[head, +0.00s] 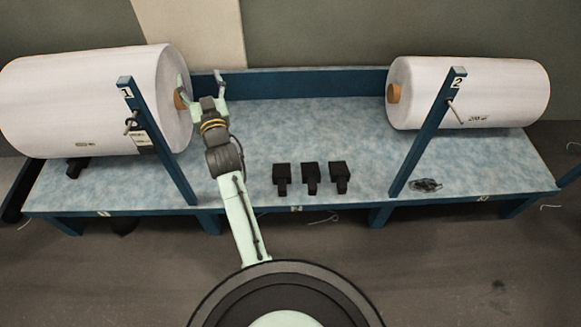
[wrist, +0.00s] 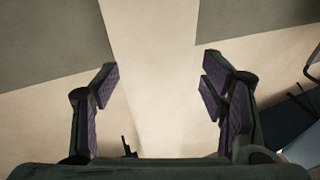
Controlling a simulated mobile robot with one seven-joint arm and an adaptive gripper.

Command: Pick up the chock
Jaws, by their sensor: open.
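Three black blocks that look like chocks stand in a row near the front middle of the blue table in the head view: a left chock (head: 282,179), a middle chock (head: 311,178) and a right chock (head: 340,177). Another small black piece (head: 76,167) shows partly under the left roll and may also be a chock. My gripper (head: 202,85) is open and empty, raised beside the left roll's inner end, behind and left of the row. No chock is recognisable there.
A large white roll (head: 85,100) lies at the left by blue post 1 (head: 158,140). Another white roll (head: 480,92) lies at the right by post 2 (head: 427,133). A dark tangled item (head: 426,185) lies at the right front. The table (head: 300,125) behind the chocks is clear.

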